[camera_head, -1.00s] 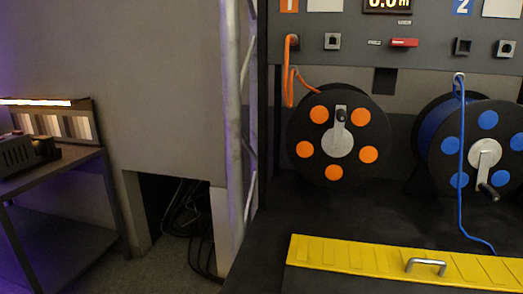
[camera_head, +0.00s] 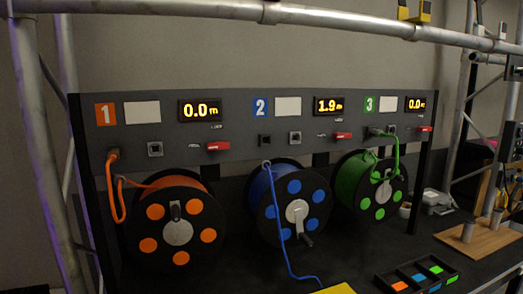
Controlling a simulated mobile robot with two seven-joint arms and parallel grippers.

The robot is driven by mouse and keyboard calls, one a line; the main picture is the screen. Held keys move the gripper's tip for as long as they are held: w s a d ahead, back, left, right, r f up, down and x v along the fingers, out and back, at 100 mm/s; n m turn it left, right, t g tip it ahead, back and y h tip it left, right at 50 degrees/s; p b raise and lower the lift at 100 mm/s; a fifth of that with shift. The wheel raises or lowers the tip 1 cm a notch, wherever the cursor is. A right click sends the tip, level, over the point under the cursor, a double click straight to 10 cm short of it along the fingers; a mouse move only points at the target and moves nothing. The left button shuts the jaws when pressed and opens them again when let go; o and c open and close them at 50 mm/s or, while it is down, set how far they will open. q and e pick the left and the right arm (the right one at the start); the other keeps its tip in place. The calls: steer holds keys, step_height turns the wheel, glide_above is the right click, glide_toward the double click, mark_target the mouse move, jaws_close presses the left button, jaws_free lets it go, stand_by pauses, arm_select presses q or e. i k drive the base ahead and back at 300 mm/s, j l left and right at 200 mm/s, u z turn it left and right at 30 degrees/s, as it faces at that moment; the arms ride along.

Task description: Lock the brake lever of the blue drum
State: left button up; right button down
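The blue drum (camera_head: 265,205) hangs in the middle of the rack under the panel marked 2. Its blue cable (camera_head: 276,225) runs down from a guide at the top and trails onto the bench. The display above it (camera_head: 330,106) reads 1.9 m. The red brake lever (camera_head: 342,135) of station 2 sits on the panel below that display and looks roughly horizontal. Whether it is locked I cannot tell. Neither of my grippers shows in the view.
An orange drum (camera_head: 180,232) stands at left and a green drum (camera_head: 350,183) at right, each with its own red lever. A truss bar (camera_head: 220,10) crosses above the panel. A tray with coloured tiles (camera_head: 408,284) and a wooden board (camera_head: 475,247) lie on the bench at right.

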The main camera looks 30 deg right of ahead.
mark_target(345, 135)
steer(key=z, duration=1.6)
steer(key=i+l+u, duration=0.1)
steer(key=i+l, duration=0.15)
steer(key=l, duration=0.15)
steer(key=i+l+u, duration=0.1)
steer(key=i+l, duration=0.35)
steer(key=l, duration=0.35)
steer(key=j+u, duration=0.05)
